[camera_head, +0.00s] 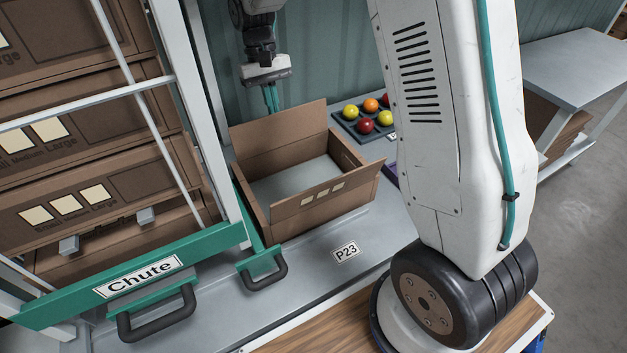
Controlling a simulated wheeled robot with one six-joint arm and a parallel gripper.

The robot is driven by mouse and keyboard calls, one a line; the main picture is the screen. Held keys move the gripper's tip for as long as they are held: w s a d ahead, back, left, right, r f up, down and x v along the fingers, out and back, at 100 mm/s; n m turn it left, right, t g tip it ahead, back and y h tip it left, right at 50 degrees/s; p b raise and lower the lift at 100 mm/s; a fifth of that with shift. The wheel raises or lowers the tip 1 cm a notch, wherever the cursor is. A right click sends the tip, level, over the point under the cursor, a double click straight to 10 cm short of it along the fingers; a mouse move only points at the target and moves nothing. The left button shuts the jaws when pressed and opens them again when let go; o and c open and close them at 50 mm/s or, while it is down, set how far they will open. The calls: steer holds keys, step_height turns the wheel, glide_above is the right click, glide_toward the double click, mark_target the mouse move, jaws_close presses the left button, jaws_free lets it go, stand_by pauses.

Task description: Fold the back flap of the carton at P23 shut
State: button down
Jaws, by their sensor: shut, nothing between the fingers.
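The open brown carton (300,221) stands on the grey bench behind the P23 label (346,252). Its back flap (278,138) stands up from the rear edge, roughly upright. The front flap (325,196), with several cream squares, leans outward at the near side. The grey inside floor shows and looks empty. My gripper (272,99) points down just behind the back flap, with its teal fingers shut and empty. The flap's top edge hides the fingertips, so I cannot tell whether they touch it.
A dark tray (345,122) with red, yellow and orange tomatoes stands right of the carton. A green-fronted chute (60,298) with black handles and stacked flat cartons (80,200) rises at left. My white arm link blocks the right middle. A grey table (585,65) stands far right.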

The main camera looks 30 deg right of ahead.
steer(key=s, duration=0.7)
steer(key=shift+s, duration=0.3)
stand_by(0.6)
stand_by(0.3)
steer(key=s, duration=0.1)
steer(key=s+f, duration=0.1)
steer(key=s, duration=0.1)
steer(key=shift+f, duration=0.4)
stand_by(0.3)
steer(key=shift+s+f, duration=0.8)
steer(key=shift+s, duration=0.15)
